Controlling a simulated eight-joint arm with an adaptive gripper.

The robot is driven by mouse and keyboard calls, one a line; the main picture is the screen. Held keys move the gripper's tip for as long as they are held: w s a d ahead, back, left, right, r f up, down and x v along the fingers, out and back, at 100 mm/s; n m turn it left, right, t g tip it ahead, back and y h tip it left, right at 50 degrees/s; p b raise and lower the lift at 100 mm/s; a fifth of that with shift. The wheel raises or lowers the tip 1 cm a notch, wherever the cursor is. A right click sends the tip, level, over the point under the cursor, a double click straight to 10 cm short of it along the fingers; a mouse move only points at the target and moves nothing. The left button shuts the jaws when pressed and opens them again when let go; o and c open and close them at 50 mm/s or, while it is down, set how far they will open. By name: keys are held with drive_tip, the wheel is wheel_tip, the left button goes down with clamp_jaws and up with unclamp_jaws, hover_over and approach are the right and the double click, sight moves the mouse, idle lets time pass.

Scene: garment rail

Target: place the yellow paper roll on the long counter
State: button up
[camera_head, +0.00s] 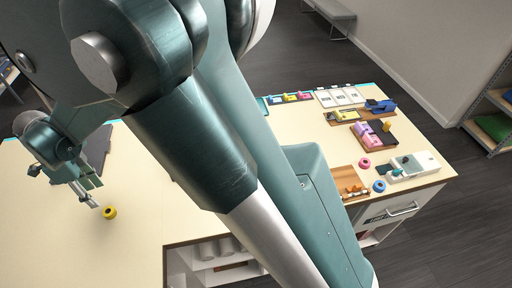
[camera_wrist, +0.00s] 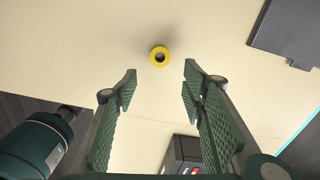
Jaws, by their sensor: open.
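The yellow paper roll (camera_head: 109,212) lies on the cream counter (camera_head: 60,240) at the left in the head view. It also shows in the wrist view as a yellow ring (camera_wrist: 159,56) with its hole visible. It rests on the bare surface, touching nothing else that I can see. My gripper (camera_head: 97,206) is just left of and above the roll in the head view. In the wrist view my gripper (camera_wrist: 160,80) has its two green fingers wide apart and nothing between them. The roll lies past the fingertips, roughly between them.
A dark flat item (camera_head: 95,148) lies behind the gripper. At the right of the counter are a pink roll (camera_head: 365,163), a blue roll (camera_head: 379,186), a wooden tray (camera_head: 350,181) and a blue device (camera_head: 381,106). Bare counter surrounds the yellow roll. My arm hides the counter's middle.

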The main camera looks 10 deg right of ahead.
drive_tip(key=w+d+r+n+t+y, duration=0.15)
drive_tip(key=d+r, duration=0.45)
drive_tip(key=d, duration=0.6)
drive_tip(key=w+d+r+n+t, duration=0.1)
drive_tip(key=d+r+n, duration=0.3)
drive_tip(key=d, duration=0.8)
drive_tip(key=w+d+r+n+t, duration=0.1)
drive_tip(key=w+d+r+n, duration=0.1)
drive_tip(key=d+r, duration=0.75)
drive_tip(key=s+d+f+n+t, duration=0.1)
drive_tip(key=s+d, duration=0.4)
drive_tip(key=d, duration=0.5)
drive_tip(key=s+d+f+n+t+h, duration=0.1)
drive_tip(key=s+d+n, duration=0.3)
drive_tip(key=d, duration=0.6)
drive_tip(key=s+d+f+n+t, duration=0.1)
drive_tip(key=s+d+n, duration=0.2)
drive_tip(key=s+d, duration=0.4)
drive_tip(key=shift+d+f+t, duration=0.15)
drive_tip(key=shift+d+t, duration=0.2)
drive_tip(key=shift+d, duration=1.55)
drive_tip(key=shift+h, duration=0.25)
